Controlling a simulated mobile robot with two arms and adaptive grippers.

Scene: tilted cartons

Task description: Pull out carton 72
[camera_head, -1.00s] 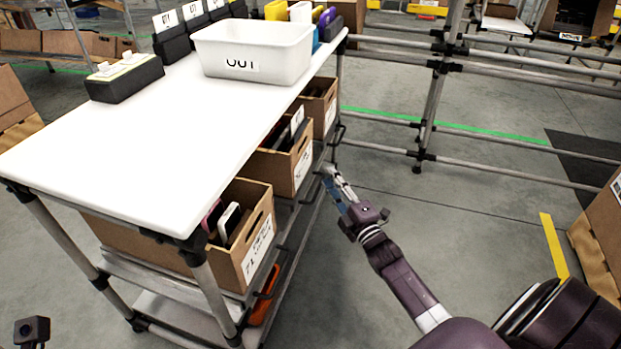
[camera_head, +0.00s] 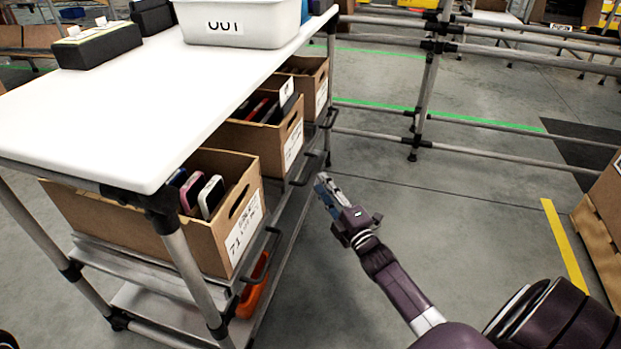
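Three brown cartons sit on a sloping shelf under the white tabletop. The nearest carton (camera_head: 222,237) has a label starting with 71 and holds phone-like items. The middle carton (camera_head: 284,143) has a label too small to read surely; by its place after 71 it may be 72. It holds dark and red flat items. The far carton (camera_head: 320,87) is partly under the tabletop. My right gripper (camera_head: 322,186) is in the aisle right of the shelf, near the middle carton's front but apart from it. It holds nothing visible; its finger gap is unclear. My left gripper is out of view.
The white tabletop (camera_head: 130,105) overhangs the cartons and carries a white bin (camera_head: 240,25). Grey handle bars (camera_head: 306,168) run along the shelf front. An orange item (camera_head: 254,290) lies on the lower shelf. The floor to the right is clear up to a pipe rail (camera_head: 480,155).

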